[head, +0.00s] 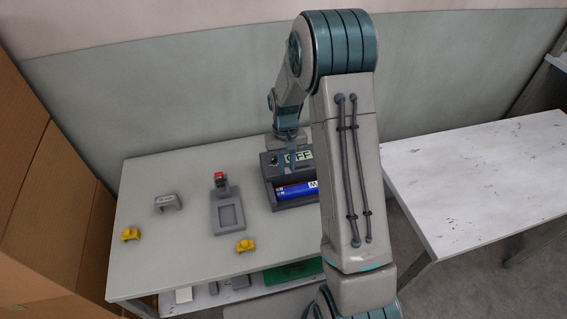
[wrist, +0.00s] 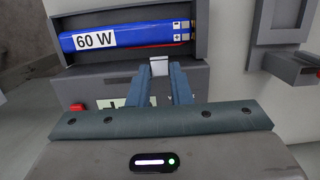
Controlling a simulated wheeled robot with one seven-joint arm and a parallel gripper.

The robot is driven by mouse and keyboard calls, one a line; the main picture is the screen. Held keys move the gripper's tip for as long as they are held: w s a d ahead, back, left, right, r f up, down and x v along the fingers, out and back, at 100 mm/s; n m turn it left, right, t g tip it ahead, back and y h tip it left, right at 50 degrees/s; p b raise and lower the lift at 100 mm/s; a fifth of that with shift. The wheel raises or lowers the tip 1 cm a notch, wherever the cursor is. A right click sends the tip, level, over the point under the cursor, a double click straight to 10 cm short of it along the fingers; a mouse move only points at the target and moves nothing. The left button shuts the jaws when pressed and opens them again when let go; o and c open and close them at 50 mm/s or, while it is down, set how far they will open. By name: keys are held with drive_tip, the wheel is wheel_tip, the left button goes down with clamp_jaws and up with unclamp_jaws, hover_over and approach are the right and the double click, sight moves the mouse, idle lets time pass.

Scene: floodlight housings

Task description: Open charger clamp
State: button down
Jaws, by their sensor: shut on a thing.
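The charger (head: 285,165) is a dark grey box on the table, with a display reading OFF in the head view. A blue and red battery (head: 296,191) lies in its bay; in the wrist view the battery (wrist: 120,36) shows a 60 W label. The clamp (wrist: 159,67) is a small light grey piece at the bay's edge, beside the battery. My gripper (wrist: 160,82) is shut on the clamp, its two blue-grey fingers on either side of it. In the head view my arm hides the fingertips and part of the charger.
A grey fixture with a red-topped clamp (head: 227,208) stands left of the charger. Two yellow pieces (head: 130,235) (head: 245,246) and a grey bracket (head: 168,202) lie on the table (head: 150,270). A red button (wrist: 77,107) sits on the charger. A white table (head: 480,170) stands to the right.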

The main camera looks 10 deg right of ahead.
drive_tip(key=shift+w, duration=0.5)
drive_tip(key=c, duration=1.3)
unclamp_jaws()
drive_tip(key=shift+w, duration=0.1)
drive_tip(key=shift+w+r+b, duration=0.3)
drive_tip(key=shift+r, duration=2)
drive_tip(key=shift+w+r+b, duration=0.25)
drive_tip(key=shift+r+b, duration=0.1)
drive_tip(key=shift+r, duration=1.9)
drive_tip(key=shift+w+r+b, duration=0.3)
drive_tip(key=shift+r, duration=2)
